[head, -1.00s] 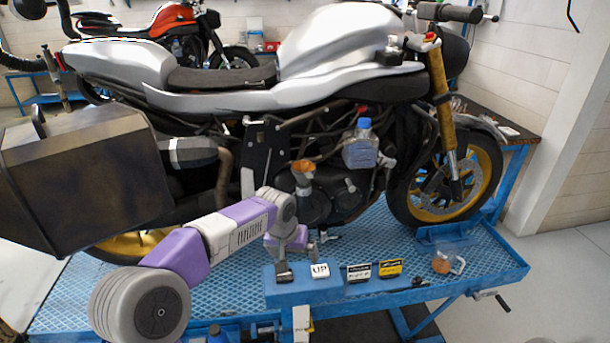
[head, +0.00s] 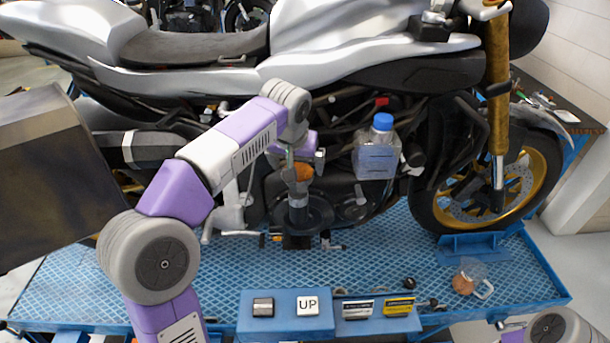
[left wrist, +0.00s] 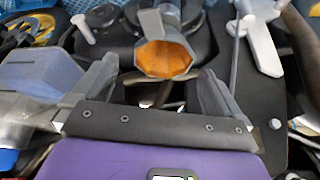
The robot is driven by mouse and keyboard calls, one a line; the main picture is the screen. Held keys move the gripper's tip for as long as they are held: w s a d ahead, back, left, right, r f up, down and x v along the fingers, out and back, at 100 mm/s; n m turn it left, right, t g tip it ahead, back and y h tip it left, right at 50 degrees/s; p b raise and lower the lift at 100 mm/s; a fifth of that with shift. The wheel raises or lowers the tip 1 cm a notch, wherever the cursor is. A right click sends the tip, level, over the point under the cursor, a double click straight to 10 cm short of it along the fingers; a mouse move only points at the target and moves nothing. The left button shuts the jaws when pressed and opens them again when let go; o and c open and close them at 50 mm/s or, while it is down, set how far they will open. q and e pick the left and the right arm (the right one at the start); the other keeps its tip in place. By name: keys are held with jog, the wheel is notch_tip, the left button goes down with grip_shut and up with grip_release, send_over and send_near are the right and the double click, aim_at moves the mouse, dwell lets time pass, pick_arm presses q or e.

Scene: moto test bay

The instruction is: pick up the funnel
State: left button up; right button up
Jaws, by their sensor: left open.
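The funnel (head: 297,173) has an orange-brown inside and a grey outside. It stands mouth up at the side of the motorcycle's engine, its lower part over a dark round piece. My left gripper (head: 305,160) is at the funnel's mouth in the head view and partly covers it. In the left wrist view the funnel (left wrist: 166,56) lies between and just beyond the two spread fingers of the left gripper (left wrist: 155,85). The fingers are open and hold nothing. Part of my right arm shows at the bottom right corner; its gripper is out of view.
A clear bottle with a blue cap (head: 377,150) is just right of the left gripper. The motorcycle (head: 365,75) stands on a blue lift platform (head: 385,250). A clear jug (head: 468,278) stands on the platform's right part. A dark side case (head: 45,180) is at the left.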

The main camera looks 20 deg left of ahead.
pick_arm(q)
jog(key=shift+s+a+f, duration=0.1)
jog(key=shift+s+f, duration=0.15)
jog(key=shift+f, duration=0.2)
jog(key=x, duration=0.5)
jog(key=shift+w+a+r, duration=0.15)
jog(key=shift+w+a, duration=0.05)
jog(key=shift+w, duration=0.1)
pick_arm(e)
jog(key=shift+s, duration=0.3)
pick_arm(q)
jog(key=shift+c, duration=0.3)
jog(key=c, duration=0.8)
notch_tip(320, 180, up, 15)
jog(key=p, duration=0.7)
jog(key=shift+p, duration=0.3)
pick_arm(e)
notch_tip(320, 180, up, 8)
jog(key=shift+f, duration=0.2)
